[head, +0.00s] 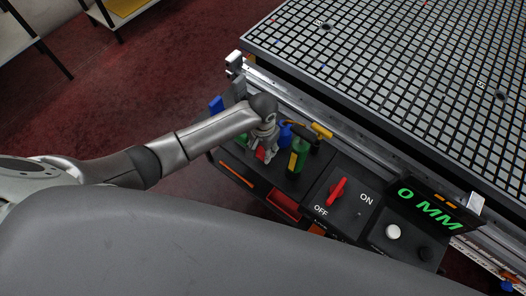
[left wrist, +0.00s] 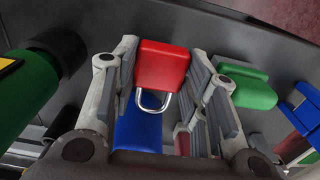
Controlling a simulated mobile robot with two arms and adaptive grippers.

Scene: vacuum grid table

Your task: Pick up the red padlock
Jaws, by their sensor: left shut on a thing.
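The red padlock (left wrist: 162,64) is between the two fingers of my left gripper (left wrist: 165,85) in the left wrist view, with its silver shackle toward the palm. The fingers are shut on its sides. In the head view my left gripper (head: 266,144) points down over the black panel beside the grid table, and a bit of red (head: 262,154) shows at its fingertips. My right gripper is not in view.
A green-and-black cylinder (head: 298,154) stands close by. A red switch (head: 337,191) is on the panel. The grid table (head: 400,70) is behind.

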